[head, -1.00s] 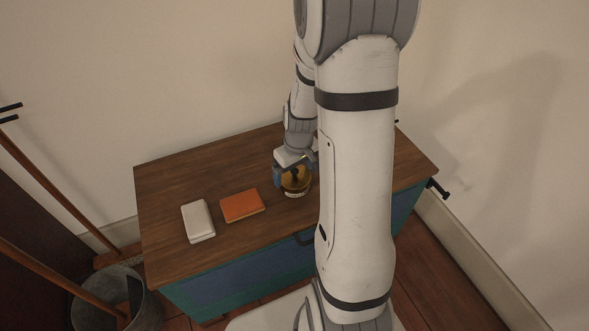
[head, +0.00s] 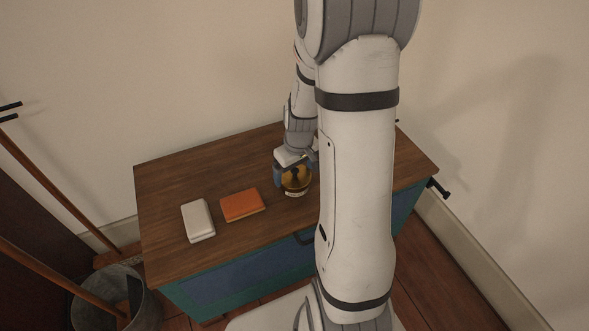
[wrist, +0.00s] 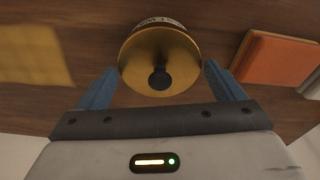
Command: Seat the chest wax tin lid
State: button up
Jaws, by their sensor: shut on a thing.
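The gold, round wax tin lid (wrist: 160,48) with a black knob fills the middle of the wrist view, and it also shows in the head view (head: 303,183). My gripper (wrist: 161,72) is shut on the lid, with one blue finger at each side. In the head view my gripper (head: 296,170) is low over the chest top. The tin (wrist: 160,21) shows a strip of pale lettered label past the lid's far edge. In the head view its label (head: 295,194) shows just below the lid. The lid hides the tin's rim, so I cannot tell whether they touch.
An orange book (head: 242,205) and a white box-like item (head: 198,221) lie left of the tin on the wooden chest (head: 165,195). A blurred yellow flat thing (wrist: 35,55) lies at left in the wrist view. A bucket (head: 145,305) stands on the floor.

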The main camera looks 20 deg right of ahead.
jog(key=shift+f+b, duration=0.55)
dwell(0.8)
dwell(0.3)
jog(key=o, duration=0.7)
jog(key=shift+o, duration=0.2)
jog(key=shift+r, duration=0.1)
jog(key=shift+r+p, duration=2.75)
jog(key=shift+r, duration=0.75)
jog(key=s+a+r+p, duration=0.3)
jog(key=s+r+p, duration=0.2)
jog(key=r, duration=0.8)
jog(key=s+a+r+m+p, duration=0.1)
jog(key=s+a+r+p, duration=0.2)
jog(key=r+p, duration=0.7)
jog(key=s+a+r+m+t+p, duration=0.1)
jog(key=s+a+r+p, duration=0.2)
jog(key=r, duration=1.3)
jog(key=s+p, duration=0.3)
jog(key=p, duration=0.1)
jog(key=shift+s+r, duration=0.15)
jog(key=shift+s, duration=0.25)
